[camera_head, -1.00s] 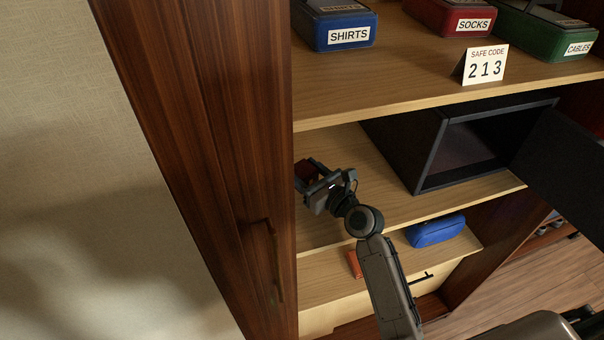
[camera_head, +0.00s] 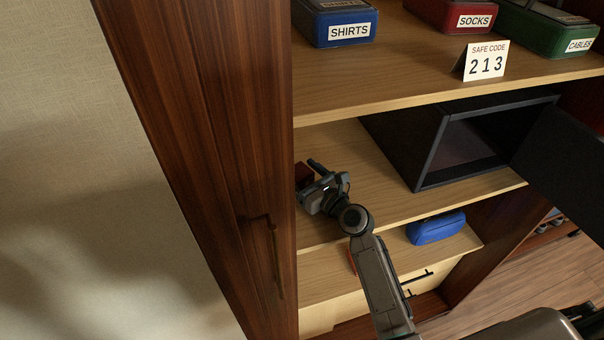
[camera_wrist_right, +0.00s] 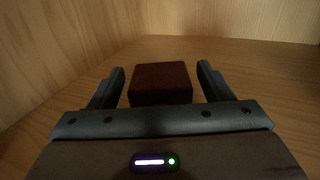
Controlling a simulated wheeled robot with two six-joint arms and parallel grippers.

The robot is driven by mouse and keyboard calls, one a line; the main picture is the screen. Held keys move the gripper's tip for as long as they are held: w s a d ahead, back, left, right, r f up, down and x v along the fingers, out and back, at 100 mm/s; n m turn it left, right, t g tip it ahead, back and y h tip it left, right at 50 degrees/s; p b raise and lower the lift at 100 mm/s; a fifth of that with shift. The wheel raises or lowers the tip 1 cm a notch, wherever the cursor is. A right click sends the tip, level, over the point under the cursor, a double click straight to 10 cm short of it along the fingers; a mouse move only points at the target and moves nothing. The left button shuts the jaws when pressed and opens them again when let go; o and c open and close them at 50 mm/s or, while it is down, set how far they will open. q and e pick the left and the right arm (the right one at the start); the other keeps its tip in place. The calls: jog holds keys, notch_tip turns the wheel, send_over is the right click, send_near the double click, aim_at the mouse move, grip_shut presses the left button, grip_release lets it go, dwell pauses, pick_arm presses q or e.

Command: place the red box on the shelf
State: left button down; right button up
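A small dark red box (camera_head: 304,173) rests on the middle shelf (camera_head: 375,190) at its left end, by the tall wooden panel. In the right wrist view the red box (camera_wrist_right: 160,83) sits between the two fingers, with a gap on each side. My right gripper (camera_head: 307,179) is open around the box and not gripping it; the fingers (camera_wrist_right: 162,82) are apart in the wrist view. The panel partly hides the box in the head view. My left gripper is not in view.
An open dark safe (camera_head: 430,150) stands to the right on the same shelf, its door (camera_head: 565,160) swung out. Labelled boxes (camera_head: 340,25) and a code card (camera_head: 485,62) are on the shelf above. A blue case (camera_head: 436,228) lies below. The shelf between gripper and safe is clear.

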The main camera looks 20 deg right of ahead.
jog(key=shift+r, duration=0.2)
jog(key=b+v, duration=0.1)
jog(key=v, duration=1.1)
jog(key=shift+b, duration=0.3)
jog(key=shift+s+f, duration=0.1)
jog(key=shift+f, duration=0.05)
